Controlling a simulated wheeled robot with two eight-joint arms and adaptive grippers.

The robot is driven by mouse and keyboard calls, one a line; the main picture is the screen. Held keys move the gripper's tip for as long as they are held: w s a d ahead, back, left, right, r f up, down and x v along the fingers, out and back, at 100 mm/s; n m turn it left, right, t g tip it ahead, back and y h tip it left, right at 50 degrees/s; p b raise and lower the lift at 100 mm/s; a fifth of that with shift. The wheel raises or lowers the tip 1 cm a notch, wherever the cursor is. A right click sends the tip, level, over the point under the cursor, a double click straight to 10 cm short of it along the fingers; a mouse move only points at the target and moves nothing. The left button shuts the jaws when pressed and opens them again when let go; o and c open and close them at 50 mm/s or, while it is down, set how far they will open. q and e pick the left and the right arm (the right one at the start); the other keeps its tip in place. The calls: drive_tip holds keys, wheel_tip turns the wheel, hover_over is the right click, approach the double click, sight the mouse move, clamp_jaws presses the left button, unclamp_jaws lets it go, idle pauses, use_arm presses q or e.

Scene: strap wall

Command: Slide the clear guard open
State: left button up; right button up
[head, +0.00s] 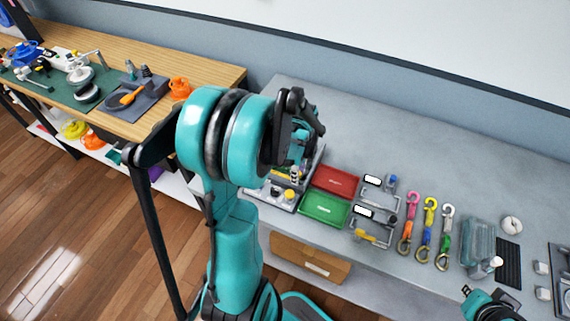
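A clear, box-like cover, which looks like the guard (478,236), sits on the grey bench at the right. Whether it is open or closed cannot be told at this size. My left gripper (302,128) is above the left part of the bench, far to the left of the guard. Its fingers overlap from this angle, so its opening is unclear. My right gripper (468,292) is at the bottom edge, just below the guard and apparently apart from it. Only part of it shows, and its fingers are unclear.
A red tray (335,181) and a green tray (325,209) lie on the grey bench (420,150). Several colored straps with hooks (429,222) lie left of the guard. A black ribbed panel (508,262) is to its right. The bench's back strip is clear.

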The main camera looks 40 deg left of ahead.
use_arm(q)
drive_tip(key=shift+r+p, duration=2)
drive_tip(key=shift+r, duration=0.9)
drive_tip(key=c, duration=0.4)
drive_tip(key=shift+r, duration=0.2)
drive_tip(key=shift+c, duration=1.3)
wheel_tip(320, 180, up, 6)
drive_tip(key=p, duration=0.4)
drive_tip(key=shift+f, duration=0.25)
drive_tip(key=shift+d, duration=0.1)
